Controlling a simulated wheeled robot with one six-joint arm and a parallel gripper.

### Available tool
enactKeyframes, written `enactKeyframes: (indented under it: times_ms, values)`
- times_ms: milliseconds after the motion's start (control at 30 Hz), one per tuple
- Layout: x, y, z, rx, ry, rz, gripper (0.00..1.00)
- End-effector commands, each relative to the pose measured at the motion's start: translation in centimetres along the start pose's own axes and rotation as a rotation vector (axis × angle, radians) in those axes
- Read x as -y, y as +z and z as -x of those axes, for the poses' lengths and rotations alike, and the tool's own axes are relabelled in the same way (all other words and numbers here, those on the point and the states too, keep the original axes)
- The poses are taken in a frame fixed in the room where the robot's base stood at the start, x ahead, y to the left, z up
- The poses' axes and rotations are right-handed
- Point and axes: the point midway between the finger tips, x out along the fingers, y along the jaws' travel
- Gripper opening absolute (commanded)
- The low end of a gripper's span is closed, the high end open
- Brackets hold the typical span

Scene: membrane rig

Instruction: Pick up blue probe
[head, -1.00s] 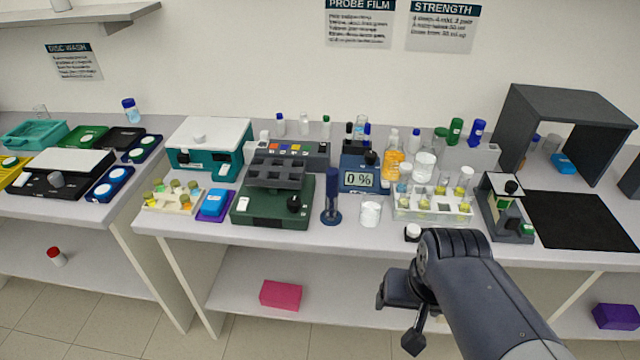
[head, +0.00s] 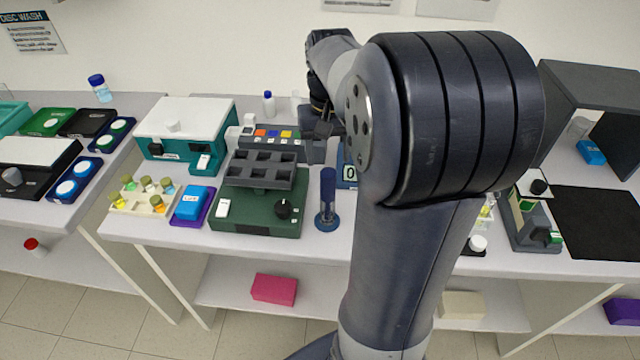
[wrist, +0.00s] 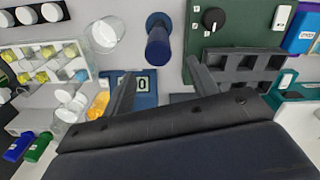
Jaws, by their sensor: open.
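My gripper (wrist: 161,68) is open and empty in the wrist view, its two fingers apart above the bench. A blue upright cylinder on a round base (head: 327,198) stands between the green block and my arm; in the wrist view it (wrist: 158,42) lies just beyond the fingertips. A blue meter with a digital display (wrist: 141,86) shows partly between and behind the fingers; in the head view my arm covers most of it (head: 349,172). Slim blue- and black-topped pieces stood at the meter earlier and are hidden now. I cannot tell which blue piece is the probe.
A green block with a dark rack (head: 258,200) stands left of the cylinder. A white rack of vials (wrist: 45,66) and a white cup (wrist: 106,34) lie left in the wrist view. A dark open box (head: 600,100) and black mat (head: 600,222) are at the right.

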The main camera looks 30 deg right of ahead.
Motion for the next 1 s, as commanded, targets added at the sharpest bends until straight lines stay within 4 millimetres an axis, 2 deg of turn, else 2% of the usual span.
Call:
enactKeyframes:
  times_ms: [100,367,600,900,1000]
  values:
    - [0.0,0.0,-1.6,0.002,0.000,0.000,0.56]
    - [0.1,0.5,-3.7,0.003,0.000,0.000,0.56]
    - [0.2,1.0,-7.0,0.003,0.000,0.000,0.56]
    - [0.2,0.9,-7.6,-0.002,0.000,0.000,0.56]
    - [0.2,0.9,-7.6,-0.002,0.000,0.000,0.49]
